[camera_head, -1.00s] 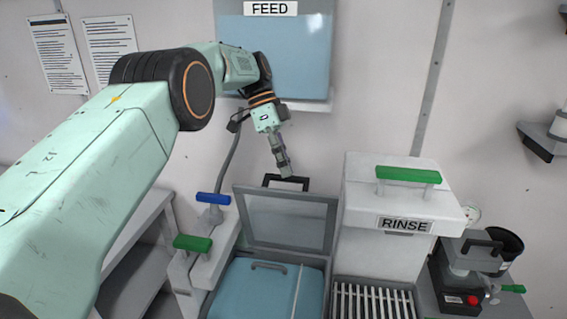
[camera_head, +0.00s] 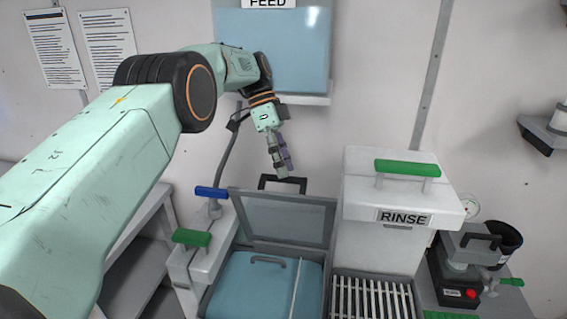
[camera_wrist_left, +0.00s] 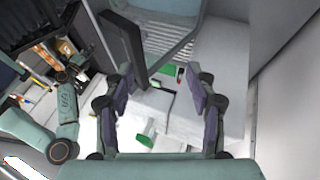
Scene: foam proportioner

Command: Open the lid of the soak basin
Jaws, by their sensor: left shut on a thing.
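The soak basin (camera_head: 222,292) stands low in the centre of the head view, with a blue interior. Its grey-framed lid (camera_head: 283,222) stands steeply raised at the back edge. The lid's black handle (camera_head: 265,183) is on the top edge and shows as a dark bar in the wrist view (camera_wrist_left: 122,45). My left gripper (camera_head: 284,174) is at this handle, shut on it. In the wrist view its purple-padded fingers (camera_wrist_left: 165,98) look spread, with the bar near the left finger; the exact contact is unclear. My right gripper is not visible in the head view.
The white RINSE unit (camera_head: 390,200) with a green handle (camera_head: 407,168) stands close right of the lid. Blue (camera_head: 211,192) and green (camera_head: 191,238) valve handles are on the left. The blue FEED tank (camera_head: 290,50) hangs above, behind my left arm.

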